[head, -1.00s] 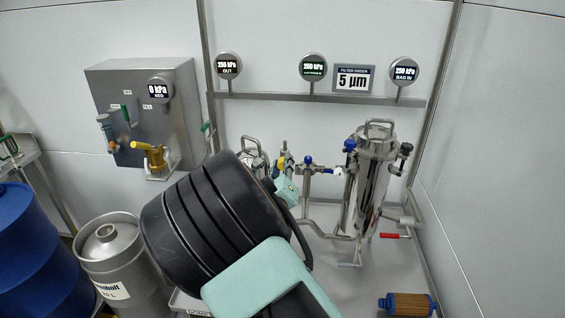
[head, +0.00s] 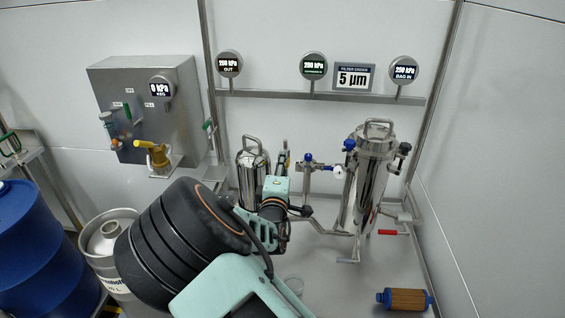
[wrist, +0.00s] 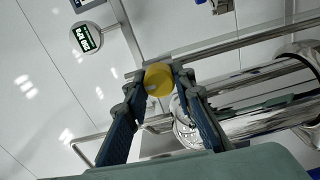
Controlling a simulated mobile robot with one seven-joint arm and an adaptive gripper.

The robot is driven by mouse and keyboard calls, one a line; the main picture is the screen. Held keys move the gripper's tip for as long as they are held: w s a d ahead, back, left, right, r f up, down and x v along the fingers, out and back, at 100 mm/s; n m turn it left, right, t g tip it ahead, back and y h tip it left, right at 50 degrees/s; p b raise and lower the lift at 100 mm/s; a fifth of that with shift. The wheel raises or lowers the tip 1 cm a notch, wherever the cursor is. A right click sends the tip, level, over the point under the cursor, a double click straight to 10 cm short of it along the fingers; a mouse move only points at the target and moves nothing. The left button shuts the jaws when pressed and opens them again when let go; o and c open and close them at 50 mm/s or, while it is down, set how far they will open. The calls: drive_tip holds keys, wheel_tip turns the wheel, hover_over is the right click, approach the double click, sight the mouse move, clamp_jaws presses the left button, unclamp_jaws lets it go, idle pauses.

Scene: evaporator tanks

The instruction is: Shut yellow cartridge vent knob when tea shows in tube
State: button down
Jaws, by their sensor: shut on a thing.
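The yellow cartridge vent knob (wrist: 158,79) sits between the fingertips of my gripper (wrist: 160,84) in the wrist view. The fingers are shut on it. A shiny steel housing (wrist: 265,95) lies to its right in that view. In the head view, the smaller steel cartridge housing (head: 253,170) stands behind my arm, and the knob and fingertips are hidden by my wrist. No tea can be made out in a tube in either view.
The larger bag-filter housing (head: 370,180) stands to the right. A red-handled valve (head: 394,232) and an orange-and-blue cylinder (head: 405,299) are near the right side. A grey panel (head: 150,105), a steel keg (head: 108,240) and a blue drum (head: 35,245) are at left.

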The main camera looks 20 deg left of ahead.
drive_tip(key=shift+n, duration=0.3)
idle(0.4)
drive_tip(key=c, duration=1.6)
unclamp_jaws()
drive_tip(key=v, duration=1.2)
drive_tip(key=shift+d, duration=0.1)
